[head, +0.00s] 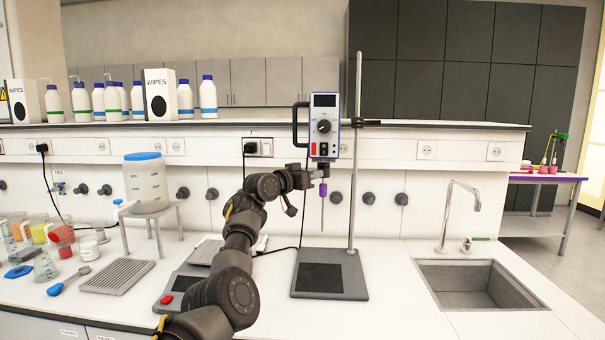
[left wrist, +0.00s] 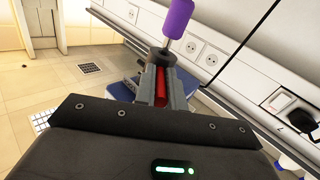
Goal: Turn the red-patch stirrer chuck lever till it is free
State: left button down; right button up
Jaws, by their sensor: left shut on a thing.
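The overhead stirrer (head: 324,125) hangs on an upright rod above a dark base plate (head: 320,275). It has a dark knob and a small red patch low on its front. A purple piece (head: 323,190) with a thin shaft hangs below it; the purple piece also shows in the left wrist view (left wrist: 178,18). My left gripper (head: 316,172) is just under the stirrer body. In the left wrist view, its fingers (left wrist: 163,82) are shut around a red part, which looks like the chuck lever (left wrist: 161,88). The fingers hide most of the lever. My right gripper is out of view.
A white container with a blue lid (head: 145,178) stands on a stand at left. Beakers and flasks (head: 38,235) crowd the far left. A grey slotted tray (head: 118,276) lies on the bench. A sink (head: 478,285) is at right. The bench right of the base plate is clear.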

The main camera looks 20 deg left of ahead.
pick_arm(q)
jog(key=shift+r, duration=0.3)
jog(key=c, duration=1.8)
grip_release()
jog(key=shift+w, duration=0.1)
jog(key=o, duration=0.3)
jog(key=shift+w+f, duration=0.15)
jog(key=shift+f, duration=0.1)
jog(key=shift+s+a+f+b, duration=0.2)
jog(key=shift+s+a+b, duration=0.2)
jog(key=shift+s, duration=0.3)
jog(key=b+v, duration=0.3)
jog(key=v, duration=0.6)
jog(key=shift+s+a+r, duration=0.1)
jog(key=shift+r, duration=0.05)
